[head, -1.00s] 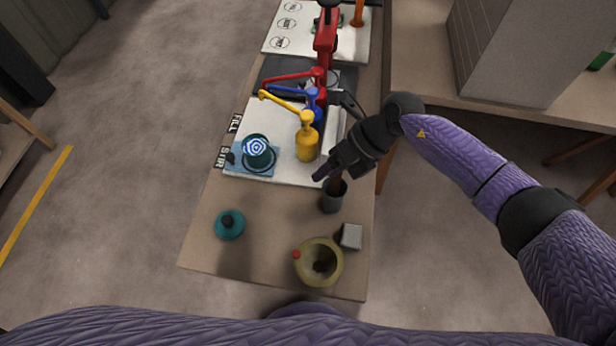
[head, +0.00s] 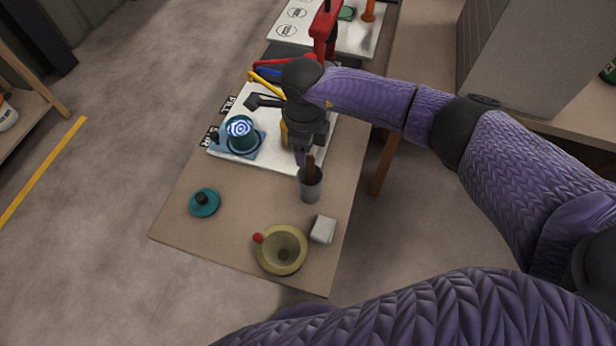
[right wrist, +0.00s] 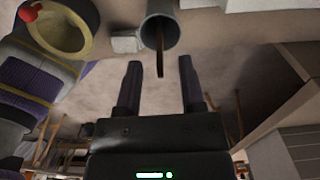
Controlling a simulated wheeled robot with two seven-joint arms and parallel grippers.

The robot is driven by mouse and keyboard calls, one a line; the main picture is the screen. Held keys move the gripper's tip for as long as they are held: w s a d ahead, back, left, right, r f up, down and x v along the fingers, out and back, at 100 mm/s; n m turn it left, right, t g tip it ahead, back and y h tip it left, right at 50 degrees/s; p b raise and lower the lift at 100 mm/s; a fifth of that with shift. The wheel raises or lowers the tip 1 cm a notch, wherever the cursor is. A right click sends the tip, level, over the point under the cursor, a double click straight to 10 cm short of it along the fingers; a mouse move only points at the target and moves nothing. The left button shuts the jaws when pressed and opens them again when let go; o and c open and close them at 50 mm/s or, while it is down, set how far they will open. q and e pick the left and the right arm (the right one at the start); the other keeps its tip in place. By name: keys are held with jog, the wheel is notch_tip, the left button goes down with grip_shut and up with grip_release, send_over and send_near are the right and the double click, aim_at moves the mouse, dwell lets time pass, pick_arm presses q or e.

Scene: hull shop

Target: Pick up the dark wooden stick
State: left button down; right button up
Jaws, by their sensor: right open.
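The dark wooden stick (head: 310,164) stands in a grey cup (head: 311,188) on the table, its upper end poking out above the rim. In the right wrist view the stick (right wrist: 160,58) sticks out of the cup (right wrist: 160,26) toward the space between my fingers. My right gripper (head: 300,158) is close to the stick's upper end in the head view. In the right wrist view my right gripper (right wrist: 158,85) is open, with a finger on each side of the stick's line and nothing held. My left gripper is not in view.
Near the cup are a pale grey block (head: 323,229), a yellow-green pot (head: 282,250) with a red knob, and a teal lid (head: 204,202). A teal cup (head: 241,133) stands on a blue pad.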

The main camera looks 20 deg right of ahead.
aim_at(311, 165)
jog(key=f, duration=0.1)
jog(key=f+b, duration=0.1)
jog(key=f, duration=0.1)
jog(key=d+f, duration=0.1)
jog(key=f, duration=0.1)
jog(key=shift+s+b, duration=0.35)
jog(key=shift+s, duration=0.05)
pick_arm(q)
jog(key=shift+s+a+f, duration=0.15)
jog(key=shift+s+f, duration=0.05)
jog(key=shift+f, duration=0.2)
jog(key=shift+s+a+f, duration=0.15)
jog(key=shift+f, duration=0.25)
pick_arm(e)
jog(key=shift+r, duration=0.2)
jog(key=c, duration=0.7)
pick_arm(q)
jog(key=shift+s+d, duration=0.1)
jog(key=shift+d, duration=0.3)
pick_arm(e)
grip_shut()
